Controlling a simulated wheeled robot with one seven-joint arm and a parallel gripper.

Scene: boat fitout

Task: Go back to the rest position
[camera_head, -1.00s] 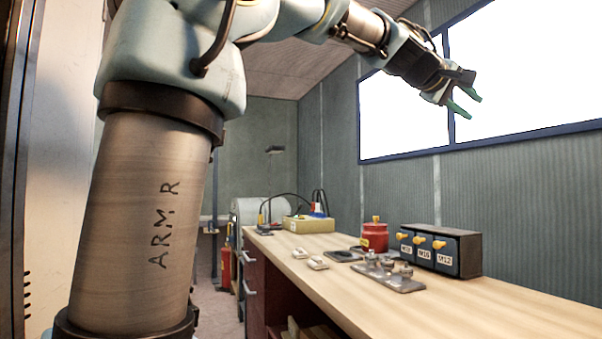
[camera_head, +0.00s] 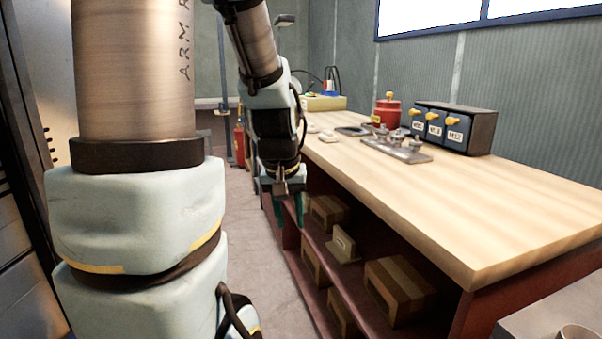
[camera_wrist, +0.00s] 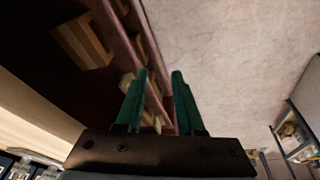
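My gripper (camera_head: 287,207) hangs pointing down in the aisle, beside the front edge of the wooden workbench (camera_head: 450,200) and level with its upper shelf. In the wrist view my gripper (camera_wrist: 155,88) has its two green fingers apart, with nothing between them. The shelf front and the floor show beyond the fingertips. My arm hangs down in front of the bench's far end.
Cardboard boxes (camera_head: 400,290) sit on the shelves under the bench. On top stand a red canister (camera_head: 387,112), a metal plate with fittings (camera_head: 396,147) and a bin unit (camera_head: 455,128). A red extinguisher (camera_head: 239,145) stands farther back. The aisle floor (camera_head: 262,270) is clear.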

